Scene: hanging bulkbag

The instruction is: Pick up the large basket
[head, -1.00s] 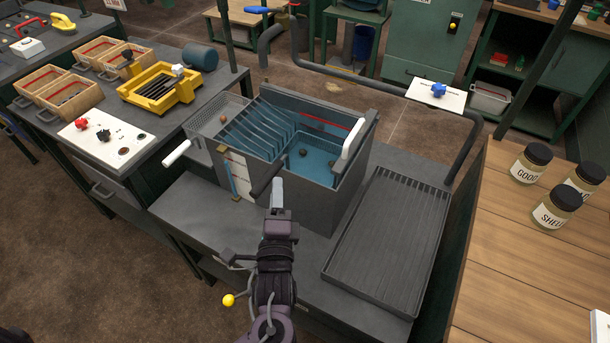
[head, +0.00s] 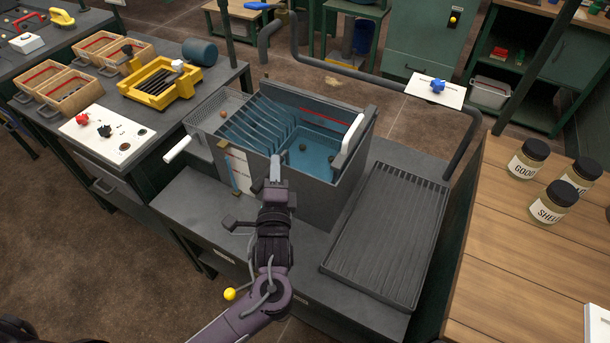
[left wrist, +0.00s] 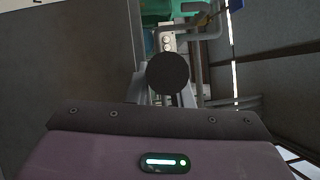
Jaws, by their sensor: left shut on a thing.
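A grey tank (head: 318,203) stands on the bench, with blue slanted slats (head: 262,128) on its left side. I cannot tell which is the large basket. My left gripper (head: 276,162) is at the tank's front wall. In the left wrist view a dark round handle end (left wrist: 168,73) lies between the fingers, which are shut on it. What the handle joins is hidden. My right gripper is not in view.
A ridged grey tray (head: 385,238) lies right of the tank. A wooden table with jars (head: 528,160) is at the right. A yellow frame (head: 160,85) and wooden boxes (head: 97,51) stand on the left bench. A dark pipe (head: 465,150) runs behind the tank.

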